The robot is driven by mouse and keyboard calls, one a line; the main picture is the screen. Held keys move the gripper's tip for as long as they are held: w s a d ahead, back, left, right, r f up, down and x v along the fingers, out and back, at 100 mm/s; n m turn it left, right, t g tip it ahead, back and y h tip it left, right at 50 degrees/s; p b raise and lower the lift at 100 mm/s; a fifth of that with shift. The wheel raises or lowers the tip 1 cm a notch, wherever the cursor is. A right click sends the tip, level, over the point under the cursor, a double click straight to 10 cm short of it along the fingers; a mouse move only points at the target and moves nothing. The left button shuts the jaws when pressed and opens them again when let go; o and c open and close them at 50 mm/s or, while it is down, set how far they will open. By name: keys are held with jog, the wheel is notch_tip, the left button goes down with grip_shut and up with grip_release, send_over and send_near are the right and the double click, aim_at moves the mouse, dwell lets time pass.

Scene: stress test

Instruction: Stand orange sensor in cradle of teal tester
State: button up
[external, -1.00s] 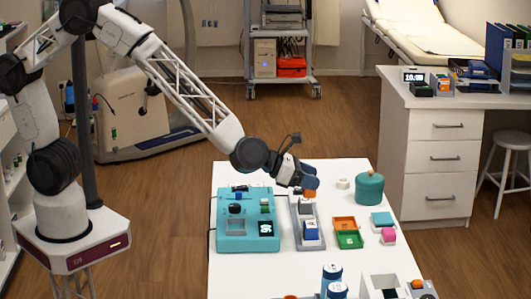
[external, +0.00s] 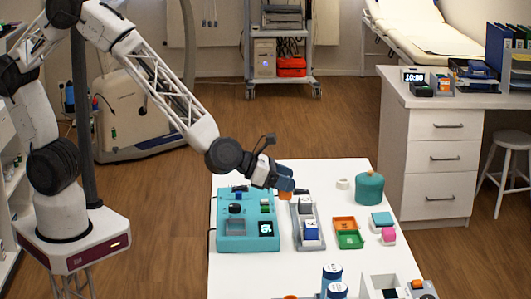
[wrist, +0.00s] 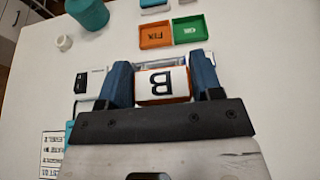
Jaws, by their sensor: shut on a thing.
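My gripper (external: 287,182) is above the far part of the table, over the gap between the teal tester and the grey rack. Its blue fingers (wrist: 163,80) are shut on the orange sensor (wrist: 163,85), which shows a white face with a black letter B and orange edges in the wrist view. In the external view the fingers mostly hide the sensor. The teal tester (external: 225,244) lies left of and nearer than the gripper, with a recess, a dark screen and small coloured parts on top. I cannot tell for sure which part is the cradle.
The grey rack (external: 313,244) beside the tester holds a blue-and-white block (external: 311,229). Right of it are an orange tray (external: 345,219), a green tray (external: 350,249), a teal jar (external: 369,189) and a white ring (external: 342,184). Blue-topped cylinders (external: 332,272) stand at the front.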

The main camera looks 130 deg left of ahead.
jog(key=s+d+f, duration=0.2)
jog(key=s+d, duration=1.5)
jog(key=s, duration=0.4)
jog(key=shift+s+d, duration=0.2)
jog(key=shift+d, duration=0.2)
jog(key=shift+w+f, duration=0.1)
jog(key=shift+w, duration=0.05)
jog(key=w+a, duration=0.1)
jog(key=w, duration=0.4)
jog(key=w+a+f, duration=0.1)
jog(key=w+a, duration=0.1)
jog(key=w, duration=0.3)
jog(key=w+a, duration=0.2)
jog(key=w, duration=0.2)
jog(key=shift+w+a+f, duration=0.2)
jog(key=shift+w, duration=0.2)
jog(key=shift+f, duration=0.15)
jog(key=shift+f, duration=1.6)
jog(key=shift+f, duration=0.15)
